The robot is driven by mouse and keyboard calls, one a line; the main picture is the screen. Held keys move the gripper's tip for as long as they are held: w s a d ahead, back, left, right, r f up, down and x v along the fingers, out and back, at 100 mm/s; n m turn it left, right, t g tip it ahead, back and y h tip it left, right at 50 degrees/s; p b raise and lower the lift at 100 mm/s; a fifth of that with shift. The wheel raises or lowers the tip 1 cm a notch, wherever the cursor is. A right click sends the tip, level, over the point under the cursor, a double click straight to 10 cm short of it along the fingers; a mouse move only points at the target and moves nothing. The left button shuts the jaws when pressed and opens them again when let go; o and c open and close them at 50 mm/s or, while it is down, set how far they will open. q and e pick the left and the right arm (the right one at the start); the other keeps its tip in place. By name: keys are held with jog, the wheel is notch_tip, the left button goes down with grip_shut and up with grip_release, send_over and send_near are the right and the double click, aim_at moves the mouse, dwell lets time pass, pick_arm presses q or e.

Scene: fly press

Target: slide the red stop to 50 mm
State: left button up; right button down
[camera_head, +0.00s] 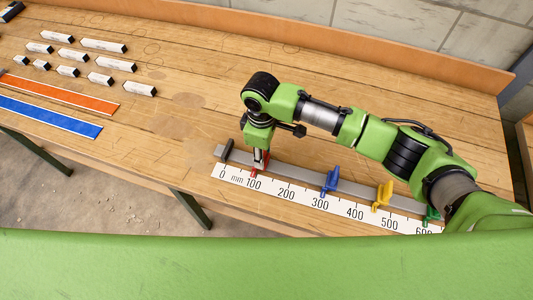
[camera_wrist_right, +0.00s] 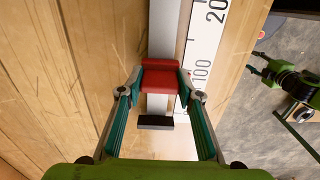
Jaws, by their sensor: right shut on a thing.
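The red stop (camera_wrist_right: 160,74) sits on the grey rail (camera_head: 293,171). My right gripper (camera_wrist_right: 160,80) is shut on it, with one finger on each side; the head view also shows this gripper (camera_head: 261,158) above the rail. In the head view the red stop (camera_head: 254,172) is mostly hidden behind the gripper. The white scale (camera_head: 335,208) runs along the rail. The red pointer stands close to the 100 mark in the wrist view. My left gripper (camera_wrist_right: 254,63) shows small at the wrist view's right edge, away from the rail; its opening is unclear.
A dark end block (camera_head: 224,149) closes the rail at the zero end. Blue (camera_head: 330,181), yellow (camera_head: 382,195) and green (camera_head: 431,214) stops stand farther along. Several white blocks (camera_head: 103,45), an orange strip (camera_head: 62,94) and a blue strip (camera_head: 50,117) lie at left.

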jog(key=a, duration=0.2)
jog(key=w+a, duration=0.1)
jog(key=a, duration=0.1)
jog(key=shift+w+b, duration=0.15)
jog(key=shift+b, duration=0.2)
jog(key=shift+d, duration=0.15)
jog(key=c, duration=1.4)
grip_release()
jog(key=shift+c, duration=0.2)
notch_tip(320, 180, up, 12)
